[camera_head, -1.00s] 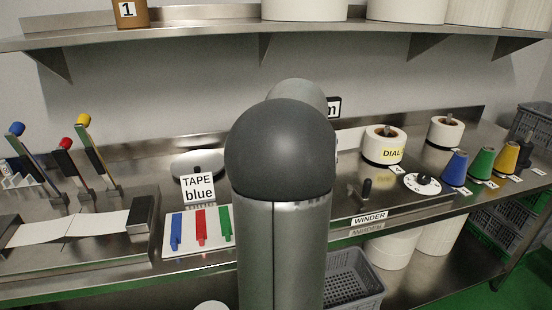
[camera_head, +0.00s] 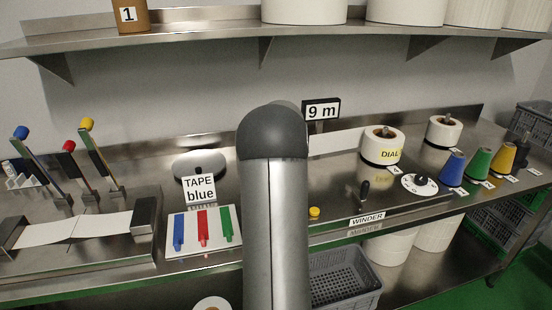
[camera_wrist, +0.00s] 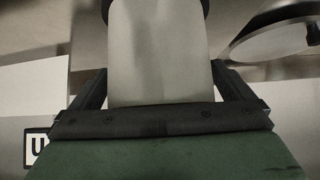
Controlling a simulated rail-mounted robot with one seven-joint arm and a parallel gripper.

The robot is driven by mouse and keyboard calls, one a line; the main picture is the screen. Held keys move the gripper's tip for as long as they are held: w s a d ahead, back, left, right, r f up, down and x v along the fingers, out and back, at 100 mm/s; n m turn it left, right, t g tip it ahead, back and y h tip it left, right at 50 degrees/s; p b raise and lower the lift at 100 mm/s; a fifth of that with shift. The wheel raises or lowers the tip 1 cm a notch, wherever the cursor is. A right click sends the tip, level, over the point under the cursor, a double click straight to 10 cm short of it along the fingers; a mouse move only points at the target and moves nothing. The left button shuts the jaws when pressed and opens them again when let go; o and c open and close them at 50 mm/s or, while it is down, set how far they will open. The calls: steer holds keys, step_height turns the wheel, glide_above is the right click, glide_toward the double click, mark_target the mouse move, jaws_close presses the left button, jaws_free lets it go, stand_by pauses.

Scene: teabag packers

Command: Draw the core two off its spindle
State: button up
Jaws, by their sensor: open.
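No label reading two shows, so I cannot tell which part is core two. In the wrist view my gripper (camera_wrist: 159,75) is open, a dark finger on each side of a pale, smooth cylinder-like thing (camera_wrist: 158,50). That thing has a dark rim at its top; I cannot tell whether the fingers touch it. In the head view my arm hides my gripper and the middle of the bench.
A winder crank (camera_head: 364,190) and a round dial (camera_head: 420,184) stand before the rolls. Blue (camera_head: 453,170), green (camera_head: 480,164) and yellow (camera_head: 502,159) cones stand at right. A 9 m sign (camera_head: 321,110) stands behind my arm. A shelf (camera_head: 200,27) overhangs the bench.

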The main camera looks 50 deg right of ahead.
steer(key=c, duration=0.9)
step_height(320, 180, up, 10)
steer(key=shift+r, duration=0.1)
steer(key=shift+r+p, duration=0.95)
steer(key=shift+r, duration=0.95)
